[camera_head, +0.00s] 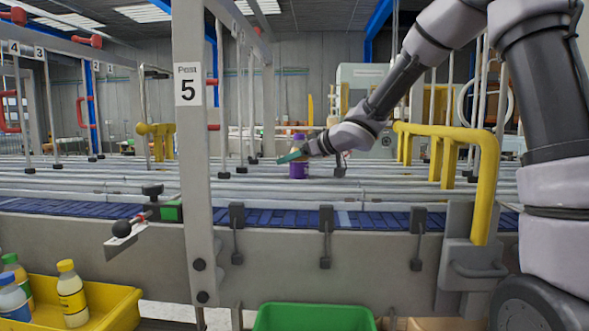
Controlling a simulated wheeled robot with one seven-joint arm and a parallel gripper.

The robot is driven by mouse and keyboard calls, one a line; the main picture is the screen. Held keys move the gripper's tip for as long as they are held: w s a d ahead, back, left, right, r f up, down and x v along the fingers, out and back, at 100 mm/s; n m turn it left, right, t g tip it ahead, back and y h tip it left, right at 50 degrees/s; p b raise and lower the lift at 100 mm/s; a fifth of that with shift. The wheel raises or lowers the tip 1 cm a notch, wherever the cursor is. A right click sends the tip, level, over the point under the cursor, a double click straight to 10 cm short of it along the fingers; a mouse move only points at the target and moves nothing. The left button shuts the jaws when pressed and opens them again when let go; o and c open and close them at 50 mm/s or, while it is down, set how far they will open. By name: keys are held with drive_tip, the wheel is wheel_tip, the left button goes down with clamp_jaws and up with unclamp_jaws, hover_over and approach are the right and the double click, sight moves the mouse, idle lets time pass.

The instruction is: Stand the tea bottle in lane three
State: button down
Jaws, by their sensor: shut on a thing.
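My gripper (293,157) is at the end of my arm, reaching over the lanes from the right. Its teal fingers are shut on a bottle with a purple lower part (299,171) and a paler upper part. The bottle looks upright among the grey lane rails (120,178). I cannot read its label, nor tell which lane it is over or whether its base touches down. A sign with a 3 (39,53) hangs at the far left beside a sign with a 4 (14,47).
A post marked 5 (188,150) stands in front. A blue belt (280,217) runs along the near side. Yellow guard pipes (486,190) rise at the right. A yellow crate (115,304) with several bottles is at lower left, a green bin (314,318) at bottom centre.

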sight(307, 160)
drive_tip(key=shift+f, duration=1.1)
drive_tip(key=shift+f, duration=0.1)
drive_tip(key=shift+c, duration=0.2)
unclamp_jaws()
drive_tip(key=shift+f, duration=0.1)
drive_tip(key=shift+s+d+r, duration=0.15)
drive_tip(key=shift+d+r, duration=0.1)
drive_tip(key=shift+r, duration=0.05)
drive_tip(key=v, duration=1)
drive_tip(key=shift+s+d+r, duration=0.1)
drive_tip(key=shift+s+d, duration=0.05)
drive_tip(key=shift+s, duration=0.1)
drive_tip(key=shift+s+d+r, duration=0.1)
drive_tip(key=shift+s+d, duration=0.15)
drive_tip(key=shift+d, duration=0.1)
